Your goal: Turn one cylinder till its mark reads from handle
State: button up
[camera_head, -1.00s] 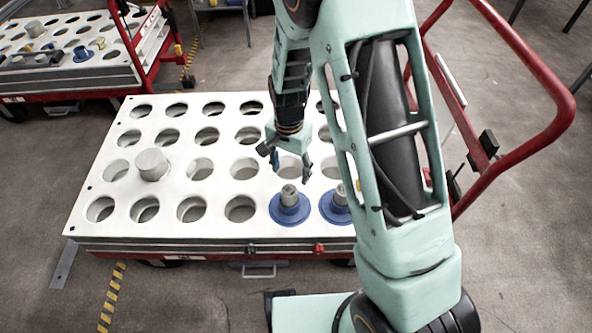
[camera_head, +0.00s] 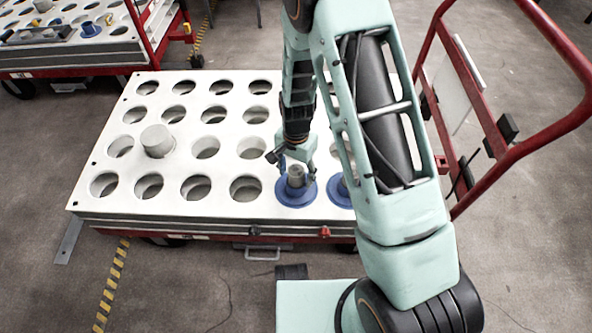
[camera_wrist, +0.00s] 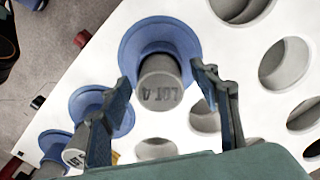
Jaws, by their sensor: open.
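A grey cylinder (camera_head: 296,173) stands upright in a blue flanged collar (camera_head: 297,196) in the front row of the white holed plate (camera_head: 222,213). In the wrist view the cylinder (camera_wrist: 160,88) shows dark "LOT 4" lettering on its top. My gripper (camera_head: 295,163) is open above this cylinder. In the wrist view the fingers of my gripper (camera_wrist: 160,78) stand on either side of it; contact is not clear. The cart's red tubular handle (camera_head: 548,133) rises at the right. A small grey pull handle (camera_head: 262,258) is on the cart's front.
A second blue collar (camera_head: 336,190) stands just right, partly behind my arm; more blue collars show at left in the wrist view. A wider grey cylinder (camera_head: 157,140) stands at the plate's left. Many holes are empty. Another loaded cart (camera_head: 75,62) is back left.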

grip_shut()
jog(key=shift+r, duration=0.1)
dwell(0.3)
dwell(0.4)
jog(key=n, duration=0.3)
jog(key=n, duration=0.2)
jog(key=shift+n, duration=0.4)
